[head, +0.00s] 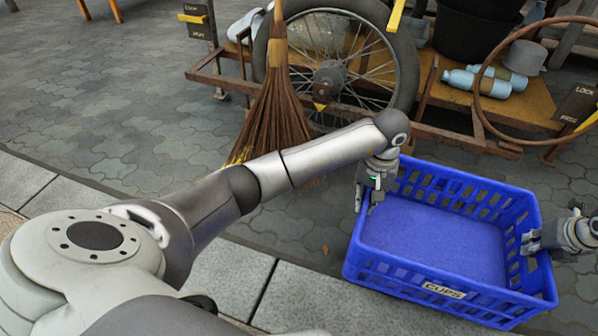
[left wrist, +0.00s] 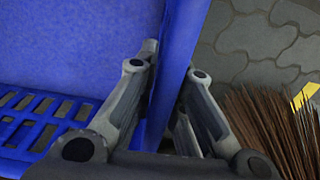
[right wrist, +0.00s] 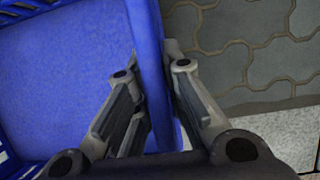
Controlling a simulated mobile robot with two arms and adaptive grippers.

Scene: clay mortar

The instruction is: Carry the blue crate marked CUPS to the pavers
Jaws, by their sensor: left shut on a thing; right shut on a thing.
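The blue crate (head: 450,292) with a CUPS label on its near side is at the right of the head view. Its inside looks empty. My left gripper (head: 374,190) is shut on the crate's left wall; the left wrist view shows the wall (left wrist: 172,75) between its fingers. My right gripper (head: 530,243) is shut on the crate's right wall; the right wrist view shows the wall (right wrist: 148,70) between its fingers. The crate is over the pavers (head: 110,110) near the pale kerb; I cannot tell whether it touches them.
A straw broom (head: 280,110) stands left of the crate, against a wooden cart (head: 440,110) with a spoked wheel (head: 335,75). The cart carries pale blue bottles (head: 478,80) and dark tubs. A pale kerb (head: 225,285) runs along the front. Pavers at the left are clear.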

